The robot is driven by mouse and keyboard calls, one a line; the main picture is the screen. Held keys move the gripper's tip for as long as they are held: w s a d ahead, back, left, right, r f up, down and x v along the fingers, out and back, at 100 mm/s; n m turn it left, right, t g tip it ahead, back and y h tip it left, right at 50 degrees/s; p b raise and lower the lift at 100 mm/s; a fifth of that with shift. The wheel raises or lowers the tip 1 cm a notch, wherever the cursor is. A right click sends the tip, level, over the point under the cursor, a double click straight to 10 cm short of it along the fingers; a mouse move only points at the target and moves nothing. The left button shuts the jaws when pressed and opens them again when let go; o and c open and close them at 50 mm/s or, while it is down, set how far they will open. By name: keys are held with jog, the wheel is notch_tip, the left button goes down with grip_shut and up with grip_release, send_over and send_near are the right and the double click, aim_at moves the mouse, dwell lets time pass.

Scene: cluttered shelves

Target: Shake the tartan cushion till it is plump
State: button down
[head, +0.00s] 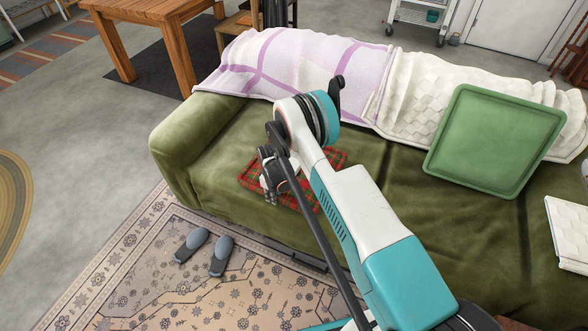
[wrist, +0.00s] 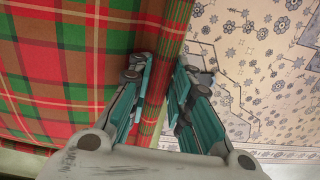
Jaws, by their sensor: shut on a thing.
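The tartan cushion (head: 256,174) is red and green plaid and is at the seat of the green sofa (head: 205,140) in the head view. My arm covers its middle. In the wrist view the cushion (wrist: 60,60) fills the left side, and its edge runs between my fingers. My gripper (wrist: 160,95) is shut on that edge, with one finger on each side. In the head view my gripper (head: 270,190) is at the cushion's front left part. I cannot tell whether the cushion rests on the seat or is slightly raised.
A purple-and-white blanket (head: 290,65) and a cream blanket (head: 440,90) drape the backrest. Grey slippers (head: 221,256) lie on the patterned rug (head: 160,285) in front. A wooden table (head: 150,12) stands behind left.

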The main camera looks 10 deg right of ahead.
jog(key=shift+r+p, duration=0.85)
jog(key=shift+r, duration=2.25)
notch_tip(320, 180, up, 7)
jog(key=p, duration=0.2)
notch_tip(320, 180, up, 7)
jog(key=p, duration=0.2)
jog(key=shift+r, duration=0.1)
dwell(0.4)
notch_tip(320, 180, up, 7)
jog(key=p, duration=0.3)
dwell(0.5)
dwell(0.5)
